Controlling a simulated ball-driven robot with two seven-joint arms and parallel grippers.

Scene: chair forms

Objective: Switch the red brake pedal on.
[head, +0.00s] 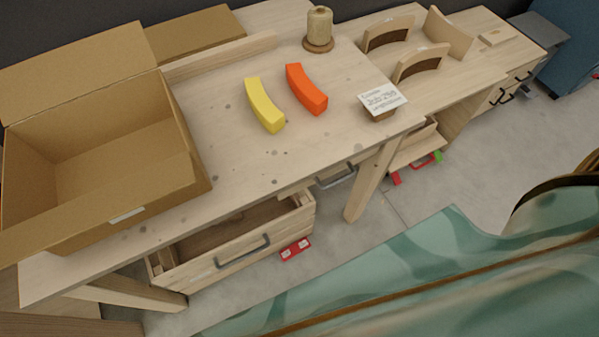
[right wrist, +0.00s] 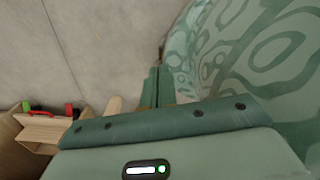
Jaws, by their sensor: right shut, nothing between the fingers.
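A low wooden unit (head: 418,150) stands on the floor under the bench, with a red pedal-like piece (head: 397,178) at its left and a green piece (head: 438,157) at its right. A red bar lies between them. In the right wrist view the red piece (right wrist: 69,109) shows at the lower left, with the green piece (right wrist: 26,106) further left. My right gripper (right wrist: 157,84) is shut and empty, to the right of the unit in that view and apart from it. Whether the pedal is pressed cannot be told. My left gripper is not in view.
The workbench (head: 225,140) carries an open cardboard box (head: 190,150), a yellow block (head: 264,106), an orange block (head: 306,90) and a card (head: 382,98). A drawer (head: 235,250) stands open; a red labelled item (head: 295,249) lies beside it. Bench leg (head: 372,180) stands near the unit.

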